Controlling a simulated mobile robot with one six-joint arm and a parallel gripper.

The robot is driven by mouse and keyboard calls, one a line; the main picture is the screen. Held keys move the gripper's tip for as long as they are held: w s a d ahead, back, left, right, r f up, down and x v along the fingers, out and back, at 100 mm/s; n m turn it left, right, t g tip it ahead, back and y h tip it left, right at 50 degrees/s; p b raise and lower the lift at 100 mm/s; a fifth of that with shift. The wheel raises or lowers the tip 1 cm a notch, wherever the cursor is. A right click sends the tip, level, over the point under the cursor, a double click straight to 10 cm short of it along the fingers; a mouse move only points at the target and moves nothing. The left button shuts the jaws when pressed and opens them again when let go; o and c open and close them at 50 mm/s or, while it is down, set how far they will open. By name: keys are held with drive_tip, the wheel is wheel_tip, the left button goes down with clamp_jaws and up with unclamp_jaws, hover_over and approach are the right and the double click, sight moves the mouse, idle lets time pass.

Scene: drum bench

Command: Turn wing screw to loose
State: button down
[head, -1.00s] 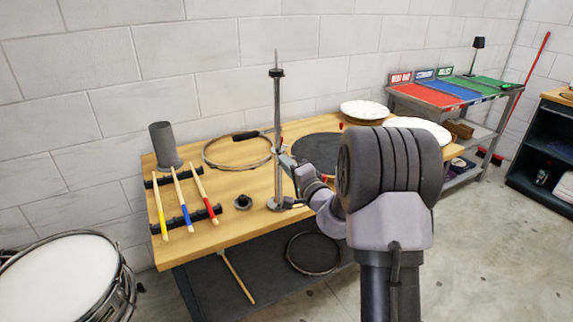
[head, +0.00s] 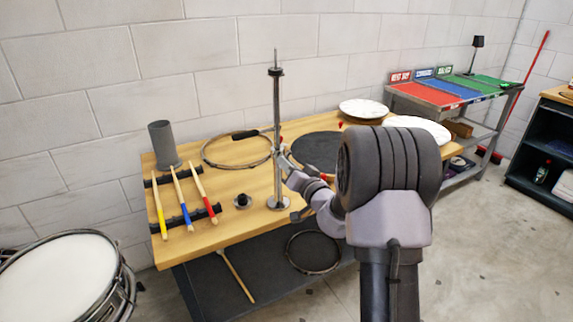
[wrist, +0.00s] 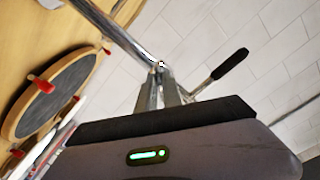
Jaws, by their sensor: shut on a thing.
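A thin upright metal stand (head: 277,110) rises from a round base on the wooden bench, with a dark collar near its top. My gripper (head: 281,152) reaches it from the right, about halfway up the pole. In the wrist view the same pole (wrist: 118,32) runs diagonally down to my gripper (wrist: 161,80), whose narrow fingers are close together at it. The fingers are shut on the wing screw at the pole; the screw is mostly hidden between them, and its turn angle cannot be told.
A dark round pad (head: 318,150) and white-topped drums (head: 365,109) are to the right. A snare drum (head: 62,270) stands front left.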

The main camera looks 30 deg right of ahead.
drive_tip(key=shift+n, duration=0.4)
drive_tip(key=c, duration=1.5)
unclamp_jaws()
drive_tip(key=s+p, duration=0.1)
drive_tip(key=s, duration=1.6)
drive_tip(key=shift+s+d, duration=0.2)
drive_tip(key=shift+d, duration=0.1)
